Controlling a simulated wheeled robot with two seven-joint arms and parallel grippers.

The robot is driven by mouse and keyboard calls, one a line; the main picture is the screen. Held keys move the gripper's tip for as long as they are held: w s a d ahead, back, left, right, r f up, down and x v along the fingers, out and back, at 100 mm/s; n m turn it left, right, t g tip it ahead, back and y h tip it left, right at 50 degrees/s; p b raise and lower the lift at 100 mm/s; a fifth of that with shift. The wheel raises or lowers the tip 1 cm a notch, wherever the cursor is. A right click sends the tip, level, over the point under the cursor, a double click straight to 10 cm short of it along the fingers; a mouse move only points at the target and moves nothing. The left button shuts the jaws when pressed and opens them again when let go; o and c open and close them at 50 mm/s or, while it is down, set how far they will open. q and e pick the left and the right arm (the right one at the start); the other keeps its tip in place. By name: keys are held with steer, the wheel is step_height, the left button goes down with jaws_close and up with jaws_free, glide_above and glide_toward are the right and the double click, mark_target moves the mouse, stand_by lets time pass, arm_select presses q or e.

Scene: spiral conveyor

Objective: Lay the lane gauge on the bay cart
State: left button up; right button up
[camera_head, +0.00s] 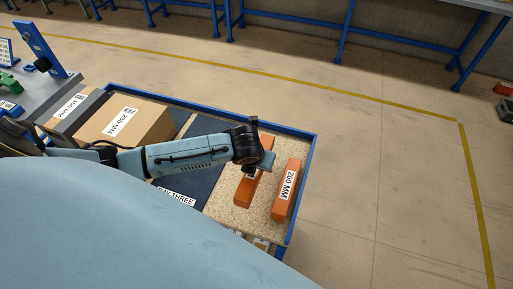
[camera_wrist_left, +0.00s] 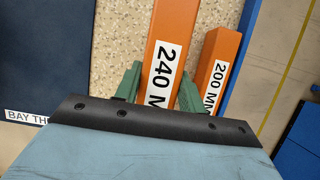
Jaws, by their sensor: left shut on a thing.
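My left gripper (camera_head: 252,172) is shut on an orange bar marked 240 MM (camera_head: 243,191), over the chipboard part of the cart. In the left wrist view its green fingers (camera_wrist_left: 160,90) are on both sides of this 240 MM bar (camera_wrist_left: 172,25). I cannot tell whether the bar touches the deck. A second orange bar marked 200 MM (camera_head: 287,190) lies to its right on the deck, also seen in the left wrist view (camera_wrist_left: 221,52). The bay cart (camera_head: 227,214) has a chipboard deck and blue rim. My right gripper is not in view.
A dark mat labelled BAY THREE (camera_head: 195,184) lies left of the bars. A cardboard box marked 230 MM (camera_head: 143,124) and a grey box marked 150 MM (camera_head: 78,112) are at the left.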

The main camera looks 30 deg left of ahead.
mark_target(257, 173)
arm_select(q)
step_height(257, 173, down, 6)
steer(key=shift+f+b, duration=0.1)
steer(key=shift+b, duration=0.3)
steer(key=o, duration=1)
steer(key=p+v, duration=0.2)
steer(key=v, duration=1)
